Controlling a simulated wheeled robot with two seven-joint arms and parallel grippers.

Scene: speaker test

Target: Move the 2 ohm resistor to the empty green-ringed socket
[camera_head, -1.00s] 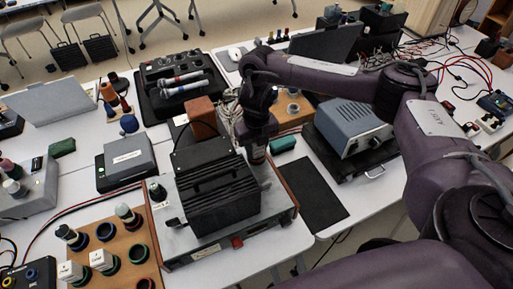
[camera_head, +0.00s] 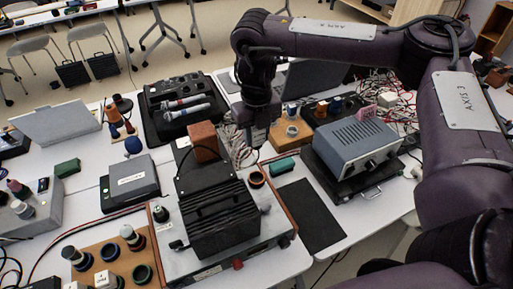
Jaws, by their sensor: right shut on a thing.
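My right gripper (camera_head: 257,138) hangs fingers down above the back right of the black finned unit's metal base. It is shut on a small cylindrical part, taken to be the resistor; its label cannot be read and the fingers mostly hide it. Below it, an orange-brown ringed socket (camera_head: 257,180) on that base looks empty. The empty green-ringed socket (camera_head: 143,274) is on the wooden board (camera_head: 161,283) at the lower left, well away from the gripper. My left gripper is out of view.
The black finned unit (camera_head: 215,215) stands between gripper and board. Capped cylinders (camera_head: 133,238) and blue-ringed sockets (camera_head: 109,252) crowd the board. A grey-blue instrument (camera_head: 355,143) stands to the right. A black mat (camera_head: 310,215) lies bare.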

